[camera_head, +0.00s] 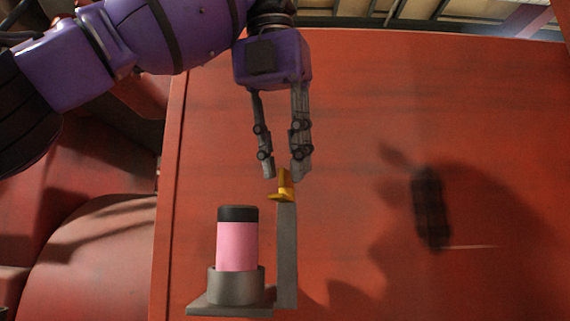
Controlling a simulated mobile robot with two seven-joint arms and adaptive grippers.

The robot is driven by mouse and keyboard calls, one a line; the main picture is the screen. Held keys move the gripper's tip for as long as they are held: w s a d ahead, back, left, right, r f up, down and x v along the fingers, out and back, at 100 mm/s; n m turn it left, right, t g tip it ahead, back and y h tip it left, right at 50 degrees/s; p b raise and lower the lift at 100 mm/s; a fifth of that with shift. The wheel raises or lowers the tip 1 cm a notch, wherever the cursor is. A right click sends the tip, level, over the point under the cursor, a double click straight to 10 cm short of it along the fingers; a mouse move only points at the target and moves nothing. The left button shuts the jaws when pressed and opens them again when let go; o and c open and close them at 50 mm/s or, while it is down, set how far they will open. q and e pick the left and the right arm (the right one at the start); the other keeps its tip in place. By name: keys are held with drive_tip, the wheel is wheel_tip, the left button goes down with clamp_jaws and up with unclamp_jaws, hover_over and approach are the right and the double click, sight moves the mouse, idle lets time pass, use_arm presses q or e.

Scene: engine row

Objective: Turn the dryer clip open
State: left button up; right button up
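The dryer is a pink cylinder (237,246) with a black cap (238,214), standing upright in a grey round holder (237,286) low in the head view. A grey upright post (287,255) stands just right of it. The yellow clip (285,186) sits at the top of this post, with a short part pointing up and a wider part at its base. My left gripper (284,172) points down over the clip with its fingers apart. The clip's upper tip is at fingertip height, nearer the right finger; contact cannot be told. My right gripper is not in view.
A large red panel (370,120) fills the background, with dark shadows on its right side. Red rounded bodywork (95,250) lies at the left. The space right of the post looks clear.

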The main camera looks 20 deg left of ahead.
use_arm(q)
drive_tip(key=shift+w+f, duration=0.15)
drive_tip(key=shift+f, duration=0.4)
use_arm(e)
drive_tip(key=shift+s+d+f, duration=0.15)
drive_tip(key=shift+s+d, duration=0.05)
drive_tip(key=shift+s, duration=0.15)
use_arm(q)
drive_tip(key=shift+c, duration=0.5)
clamp_jaws()
drive_tip(key=shift+d+n+y, duration=0.1)
drive_tip(key=shift+n+y, duration=0.6)
drive_tip(key=shift+n, duration=1)
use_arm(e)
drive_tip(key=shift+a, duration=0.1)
use_arm(q)
drive_tip(key=shift+o, duration=0.5)
unclamp_jaws()
